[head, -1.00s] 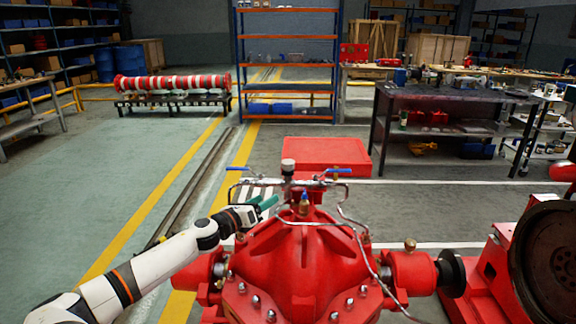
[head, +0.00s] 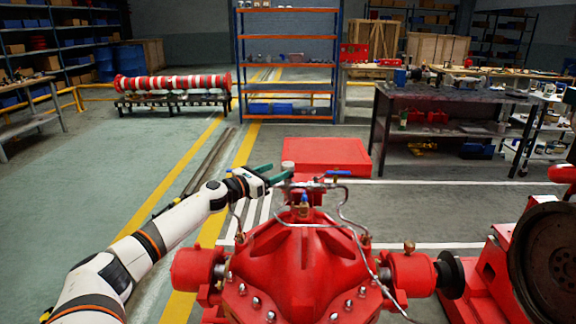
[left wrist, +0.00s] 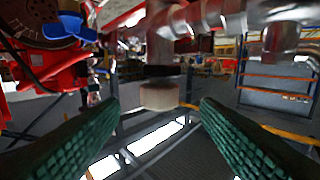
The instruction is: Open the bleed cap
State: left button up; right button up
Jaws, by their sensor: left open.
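The bleed cap, a pale grey round cap (head: 288,165), stands on the pipe fitting above the red pump (head: 300,255). In the left wrist view the cap (left wrist: 160,96) shows below a metal fitting, in the gap between my fingertips. My left gripper (head: 277,173), with green finger pads, is open at the cap, its fingers reaching in from the left. In the left wrist view both pads (left wrist: 158,103) stand apart from the cap, with space on each side. How deep the cap sits between them is hard to tell. My right gripper is not in view.
A blue lever handle (head: 338,173) and thin metal pipes (head: 345,205) lie close right of the cap; a blue handle (left wrist: 65,25) shows in the left wrist view. A brass-and-blue fitting (head: 304,199) stands in front. Floor to the left is clear.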

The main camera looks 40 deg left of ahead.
aim_at(283, 168)
pick_arm(q)
jog(key=shift+w+d+p, duration=0.15)
jog(key=shift+w+p, duration=0.1)
jog(key=shift+w, duration=1.3)
jog(key=shift+w+d+p, duration=0.15)
jog(key=shift+w+p, duration=0.1)
jog(key=shift+w, duration=1.25)
